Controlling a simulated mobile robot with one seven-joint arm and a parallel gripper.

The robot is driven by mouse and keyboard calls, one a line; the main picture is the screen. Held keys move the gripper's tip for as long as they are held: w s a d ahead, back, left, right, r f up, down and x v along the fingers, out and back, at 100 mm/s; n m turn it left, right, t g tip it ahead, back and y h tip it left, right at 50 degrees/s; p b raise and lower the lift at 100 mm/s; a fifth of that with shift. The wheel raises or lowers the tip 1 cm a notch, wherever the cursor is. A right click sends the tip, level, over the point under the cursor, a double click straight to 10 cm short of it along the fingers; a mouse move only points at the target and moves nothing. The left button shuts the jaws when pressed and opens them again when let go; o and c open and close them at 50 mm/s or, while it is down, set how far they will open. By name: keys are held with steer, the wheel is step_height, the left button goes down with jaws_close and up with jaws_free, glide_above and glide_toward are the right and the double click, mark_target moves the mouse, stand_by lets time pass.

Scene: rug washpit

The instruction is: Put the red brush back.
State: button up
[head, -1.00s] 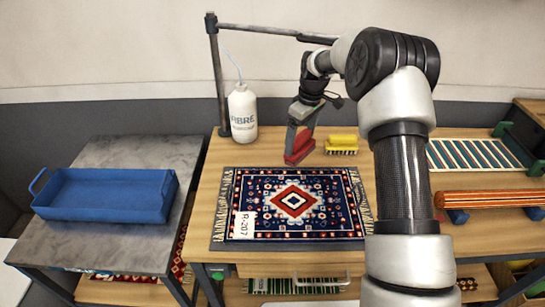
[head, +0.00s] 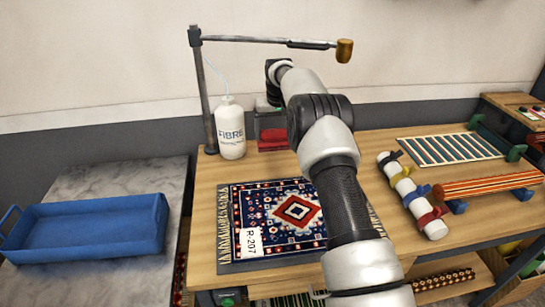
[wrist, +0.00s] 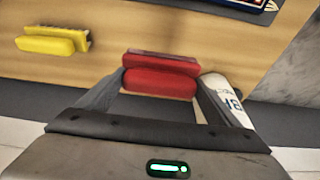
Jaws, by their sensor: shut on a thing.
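The red brush (wrist: 160,82) is between the two fingers of my gripper (wrist: 159,86) in the wrist view, and the gripper is shut on it. In the head view the brush (head: 272,138) shows just right of the white bottle, near the back of the wooden table, with my gripper (head: 268,118) above it. I cannot tell whether it touches the tabletop. The yellow brush (wrist: 52,42) lies to the left in the wrist view. My arm hides it in the head view.
A patterned rug (head: 275,215) lies in front of the brush. The white bottle (head: 230,130) stands close beside it, under a post with a horizontal bar (head: 260,40). A strapped white roll (head: 408,190) and striped rugs are on the right. A blue tray (head: 85,235) sits on the left table.

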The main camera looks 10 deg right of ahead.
mark_target(275, 148)
steer(key=shift+f, duration=3.55)
steer(key=shift+f, duration=0.2)
steer(key=o, duration=1.1)
steer(key=shift+r, duration=0.1)
